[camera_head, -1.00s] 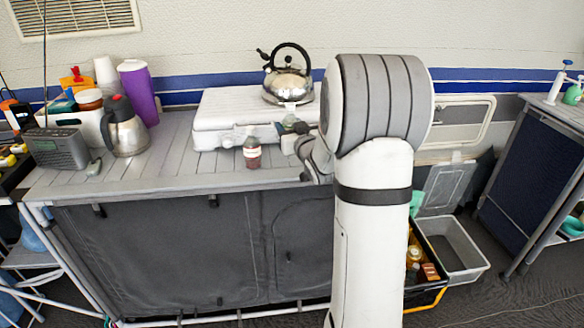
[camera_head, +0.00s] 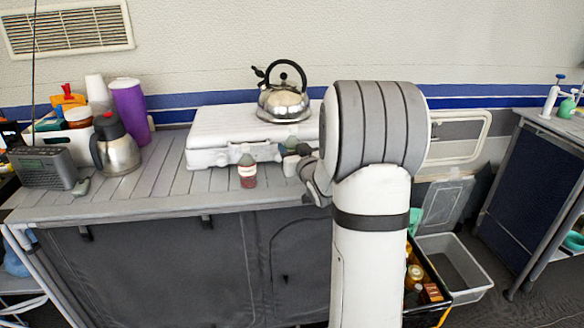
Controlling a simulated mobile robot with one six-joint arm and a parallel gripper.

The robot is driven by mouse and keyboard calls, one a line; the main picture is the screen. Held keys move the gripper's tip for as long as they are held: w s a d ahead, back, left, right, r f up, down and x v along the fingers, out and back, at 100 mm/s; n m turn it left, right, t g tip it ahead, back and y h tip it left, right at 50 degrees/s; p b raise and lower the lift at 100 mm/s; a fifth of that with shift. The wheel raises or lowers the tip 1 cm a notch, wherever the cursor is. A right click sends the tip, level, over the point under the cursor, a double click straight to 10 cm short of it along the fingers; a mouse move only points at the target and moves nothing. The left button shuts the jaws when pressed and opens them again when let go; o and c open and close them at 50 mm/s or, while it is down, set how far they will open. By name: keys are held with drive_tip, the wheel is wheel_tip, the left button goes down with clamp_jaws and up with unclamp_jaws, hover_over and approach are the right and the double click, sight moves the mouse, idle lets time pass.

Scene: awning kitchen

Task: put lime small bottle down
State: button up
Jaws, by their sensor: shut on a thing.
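The lime small bottle (camera_head: 291,143) is a small greenish shape in front of the white case on the counter, right of a red-brown bottle. My gripper (camera_head: 301,150) is shut on it from the right. The bottle looks roughly upright. Its lower part is hard to make out, and I cannot tell whether its base touches the counter. My large white and grey arm hides the counter to the right.
The red-brown bottle (camera_head: 247,170) stands close on the left. Behind is the white case (camera_head: 215,128) with a kettle (camera_head: 283,97) on top. A steel jug (camera_head: 116,146) and radio (camera_head: 43,167) stand further left. Bare slatted counter (camera_head: 170,180) lies between the jug and red-brown bottle.

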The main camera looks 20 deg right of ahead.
drive_tip(key=shift+f+b, duration=0.6)
drive_tip(key=shift+f, duration=1.55)
drive_tip(key=shift+f+b, duration=0.3)
drive_tip(key=shift+b, duration=0.05)
drive_tip(key=o, duration=1)
drive_tip(key=shift+r, duration=0.1)
drive_tip(key=shift+r+p, duration=0.15)
drive_tip(key=shift+p, duration=0.5)
